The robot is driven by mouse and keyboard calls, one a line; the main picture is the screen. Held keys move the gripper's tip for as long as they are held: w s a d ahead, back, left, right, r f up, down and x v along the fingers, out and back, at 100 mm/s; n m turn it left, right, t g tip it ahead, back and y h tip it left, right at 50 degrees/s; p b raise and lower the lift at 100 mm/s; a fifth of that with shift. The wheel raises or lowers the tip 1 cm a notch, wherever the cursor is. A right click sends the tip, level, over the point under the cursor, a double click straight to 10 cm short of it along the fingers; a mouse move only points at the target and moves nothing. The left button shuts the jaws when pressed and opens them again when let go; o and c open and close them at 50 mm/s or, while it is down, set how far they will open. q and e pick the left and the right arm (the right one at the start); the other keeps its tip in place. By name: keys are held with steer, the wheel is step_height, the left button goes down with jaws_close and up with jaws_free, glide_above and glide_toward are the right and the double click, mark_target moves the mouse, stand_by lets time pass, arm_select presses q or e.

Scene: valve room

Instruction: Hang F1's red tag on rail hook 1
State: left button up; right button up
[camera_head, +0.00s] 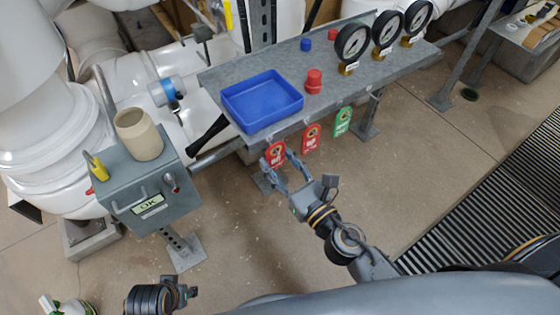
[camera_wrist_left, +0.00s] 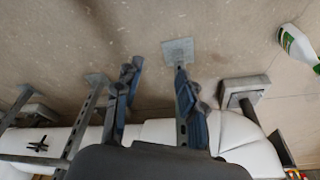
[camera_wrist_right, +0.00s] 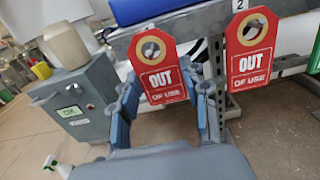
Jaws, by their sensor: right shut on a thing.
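A red "OUT OF USE" tag (camera_head: 275,154) is at the front edge of the grey shelf, at the left end of a row of tags. In the right wrist view this tag (camera_wrist_right: 160,68) stands upright between my fingers, its top hole at the rail. I cannot tell whether the hook passes through that hole. My right gripper (camera_head: 279,163) is shut on its lower part. A second red tag (camera_head: 311,138) hangs to the right, under a "2" label (camera_wrist_right: 239,4). My left gripper (camera_head: 187,292) is low at the bottom; in its wrist view its fingers (camera_wrist_left: 157,85) are apart and empty.
A green tag (camera_head: 343,122) hangs farther right. The shelf (camera_head: 350,85) holds a blue tray (camera_head: 262,100), a red part (camera_head: 313,81) and gauges (camera_head: 387,30). A grey box (camera_head: 150,190) with a beige cup (camera_head: 139,134) stands left. A spray bottle (camera_wrist_left: 297,45) is on the floor.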

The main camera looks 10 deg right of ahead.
arm_select(q)
steer(key=shift+r, duration=0.1)
steer(key=shift+b+v, duration=0.3)
steer(key=shift+v, duration=0.65)
steer(key=shift+w+r, duration=0.15)
steer(key=shift+w, duration=0.05)
steer(key=shift+w+r, duration=0.15)
steer(key=shift+r, duration=0.1)
